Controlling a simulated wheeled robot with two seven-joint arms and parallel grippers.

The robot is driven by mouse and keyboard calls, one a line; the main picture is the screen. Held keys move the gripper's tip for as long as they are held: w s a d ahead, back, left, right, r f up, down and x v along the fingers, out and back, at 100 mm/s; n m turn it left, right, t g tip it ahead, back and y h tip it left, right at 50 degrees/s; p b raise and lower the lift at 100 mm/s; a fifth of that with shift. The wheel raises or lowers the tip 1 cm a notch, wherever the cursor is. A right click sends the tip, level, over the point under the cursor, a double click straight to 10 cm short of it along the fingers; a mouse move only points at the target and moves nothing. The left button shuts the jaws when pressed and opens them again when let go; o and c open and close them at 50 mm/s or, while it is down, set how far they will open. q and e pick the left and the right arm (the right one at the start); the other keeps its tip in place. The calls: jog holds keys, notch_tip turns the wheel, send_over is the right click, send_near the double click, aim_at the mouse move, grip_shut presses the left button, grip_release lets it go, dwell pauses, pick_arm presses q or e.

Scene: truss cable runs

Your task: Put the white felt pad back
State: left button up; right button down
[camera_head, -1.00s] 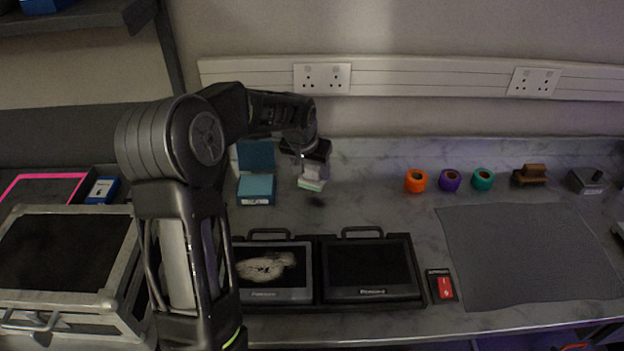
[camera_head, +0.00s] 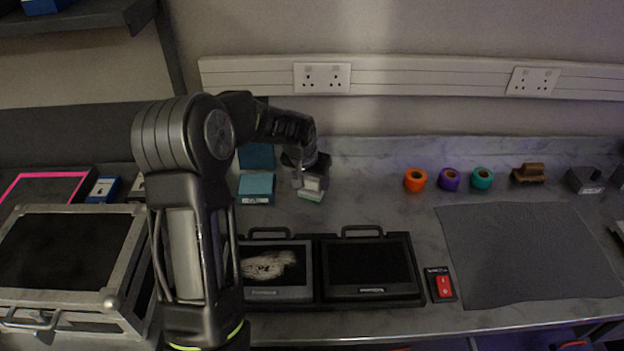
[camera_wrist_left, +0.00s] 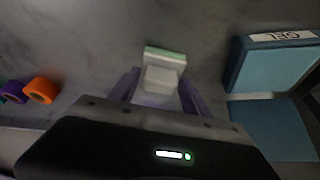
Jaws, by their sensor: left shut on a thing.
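My left gripper (camera_head: 312,180) is shut on a small white block with a pale green layer at its far face, which I take for the white felt pad (camera_head: 311,195). In the left wrist view the pad (camera_wrist_left: 164,56) sits between the two fingers (camera_wrist_left: 160,78). It is just over or on the marble counter; I cannot tell if it touches. An open teal box (camera_head: 256,189) stands just left of the gripper, its lid raised behind. It also shows in the left wrist view (camera_wrist_left: 270,68), with a "GEL" label. My right gripper is out of view.
Two black-framed screens (camera_head: 366,267) lie in front. Orange (camera_head: 415,180), purple (camera_head: 449,180) and teal (camera_head: 482,179) rolls stand to the right, beside a brown block (camera_head: 529,174). A grey mat (camera_head: 528,255) lies front right. A metal-edged case (camera_head: 70,255) is at left.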

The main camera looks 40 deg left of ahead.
pick_arm(q)
jog(key=o, duration=1.3)
jog(key=shift+r+p, duration=0.2)
jog(key=shift+p, duration=0.15)
jog(key=shift+s+r+b, duration=0.1)
jog(key=shift+r+b, duration=0.15)
jog(key=shift+b, duration=0.05)
jog(key=b+v, duration=0.2)
jog(key=v, duration=0.9)
jog(key=shift+s+r, duration=0.1)
jog(key=shift+r, duration=0.05)
